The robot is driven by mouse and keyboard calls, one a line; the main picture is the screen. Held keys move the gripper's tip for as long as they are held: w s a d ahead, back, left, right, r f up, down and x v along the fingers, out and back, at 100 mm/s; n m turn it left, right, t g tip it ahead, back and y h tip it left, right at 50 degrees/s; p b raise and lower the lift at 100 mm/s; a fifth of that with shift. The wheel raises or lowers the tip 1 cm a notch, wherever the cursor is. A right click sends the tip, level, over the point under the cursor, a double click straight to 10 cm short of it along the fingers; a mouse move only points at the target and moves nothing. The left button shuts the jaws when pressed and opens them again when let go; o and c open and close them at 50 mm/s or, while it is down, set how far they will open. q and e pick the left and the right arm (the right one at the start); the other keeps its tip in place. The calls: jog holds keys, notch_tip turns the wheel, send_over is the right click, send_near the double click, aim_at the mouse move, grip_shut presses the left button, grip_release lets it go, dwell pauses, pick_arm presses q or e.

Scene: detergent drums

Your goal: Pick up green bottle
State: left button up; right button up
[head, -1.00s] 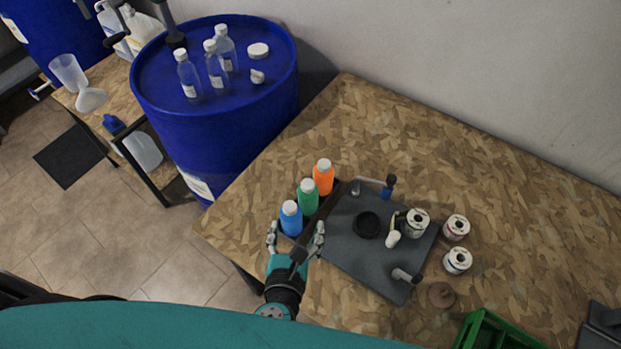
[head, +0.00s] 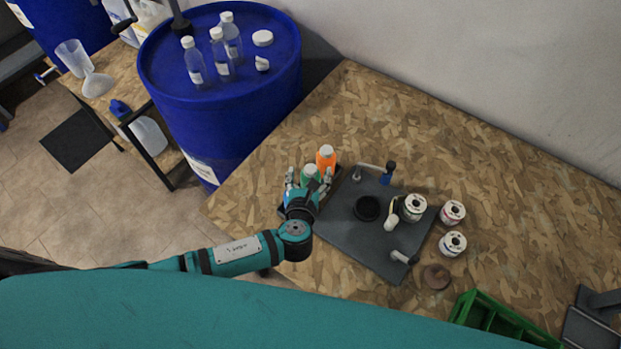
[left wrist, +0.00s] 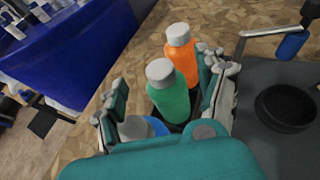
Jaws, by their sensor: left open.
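The green bottle (head: 309,174) with a white cap stands in a dark tray (head: 335,181) between an orange bottle (head: 326,157) and a blue bottle, the latter mostly hidden under my gripper. My left gripper (head: 308,180) is open above the tray, its fingers on either side of the green bottle. In the left wrist view, the green bottle (left wrist: 170,98) stands upright between the two fingers, with the orange bottle (left wrist: 182,58) behind it and the blue bottle (left wrist: 136,128) close in front, partly covered. My right gripper is not in view.
A grey mat (head: 350,232) right of the tray holds a black round dish (head: 367,208) and small fixtures. Several labelled spools (head: 452,213) stand near its right edge. A green crate (head: 490,318) is at front right. A blue drum (head: 225,110) stands at the left.

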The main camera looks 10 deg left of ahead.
pick_arm(q)
jog(key=shift+w+f, duration=0.25)
jog(key=shift+w, duration=0.4)
jog(key=shift+w+f, duration=0.25)
jog(key=shift+w, duration=0.2)
jog(key=shift+s, duration=0.1)
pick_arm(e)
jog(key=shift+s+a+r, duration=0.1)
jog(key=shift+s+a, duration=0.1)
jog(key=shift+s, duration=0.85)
pick_arm(q)
jog(key=c, duration=0.9)
grip_shut()
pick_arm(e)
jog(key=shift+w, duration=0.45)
